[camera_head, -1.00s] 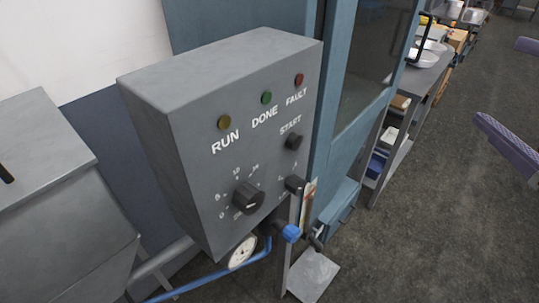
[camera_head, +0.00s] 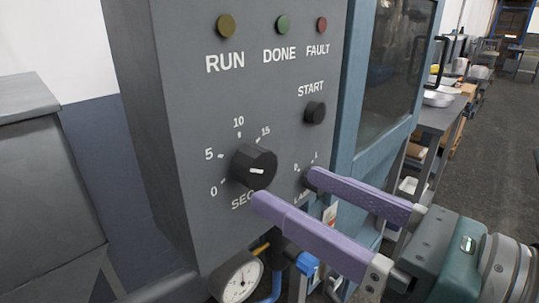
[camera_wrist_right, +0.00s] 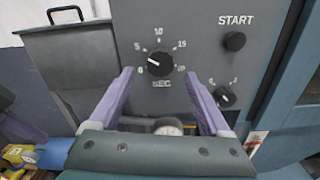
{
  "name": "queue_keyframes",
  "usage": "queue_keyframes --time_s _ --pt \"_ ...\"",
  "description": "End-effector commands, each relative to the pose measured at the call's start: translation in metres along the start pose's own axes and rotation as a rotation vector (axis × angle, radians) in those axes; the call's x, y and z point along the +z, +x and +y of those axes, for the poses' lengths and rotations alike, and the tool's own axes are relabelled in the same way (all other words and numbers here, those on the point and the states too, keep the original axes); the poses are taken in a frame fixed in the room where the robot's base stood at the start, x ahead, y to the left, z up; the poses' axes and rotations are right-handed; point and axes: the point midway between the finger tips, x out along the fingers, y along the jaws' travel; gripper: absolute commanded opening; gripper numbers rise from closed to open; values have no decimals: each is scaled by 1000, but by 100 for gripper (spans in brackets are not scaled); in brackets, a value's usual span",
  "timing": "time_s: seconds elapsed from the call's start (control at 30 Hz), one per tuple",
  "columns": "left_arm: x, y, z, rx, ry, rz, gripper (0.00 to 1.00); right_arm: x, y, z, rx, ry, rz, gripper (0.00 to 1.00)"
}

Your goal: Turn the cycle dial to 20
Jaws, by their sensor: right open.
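The cycle dial (camera_head: 254,167) is a round black knob with a white mark, on a grey control panel (camera_head: 170,110). Its scale shows 0, 5, 10 and 15 in the head view; 20 also shows in the right wrist view. There, the mark on the dial (camera_wrist_right: 160,64) seems to point left, between 0 and 5. My right gripper (camera_head: 284,187) has purple fingers spread apart and empty, just in front of the panel, low and right of the dial. In the right wrist view the dial appears between and slightly above the fingertips (camera_wrist_right: 160,82). My left gripper is out of view.
A black START button (camera_head: 314,112) and a smaller LAMP switch (camera_wrist_right: 224,94) sit right of the dial. A pressure gauge (camera_head: 239,279) and a blue valve handle (camera_head: 307,263) are below the panel. A blue cabinet (camera_head: 345,120) stands to the right.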

Motion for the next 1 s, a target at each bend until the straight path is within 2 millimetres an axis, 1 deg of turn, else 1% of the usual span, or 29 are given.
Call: queue_keyframes --time_s 0.03,0.1,0.23,0.4,0.6,0.67,1.0 --pt "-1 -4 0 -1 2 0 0 3 10 -1 -2 2 -3 81" --pt "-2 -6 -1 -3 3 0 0 3 22 0 0 2 -3 81" --pt "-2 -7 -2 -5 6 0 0 1 37 -1 -3 3 -2 81" --pt "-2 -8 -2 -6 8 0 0 0 45 0 -2 1 0 81" --pt "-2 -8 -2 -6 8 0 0 -1 45 -1 -2 1 0 81" --pt "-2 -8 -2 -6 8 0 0 -1 45 -1 -2 2 0 76" --pt "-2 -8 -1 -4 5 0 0 0 44 -1 -3 2 0 37"
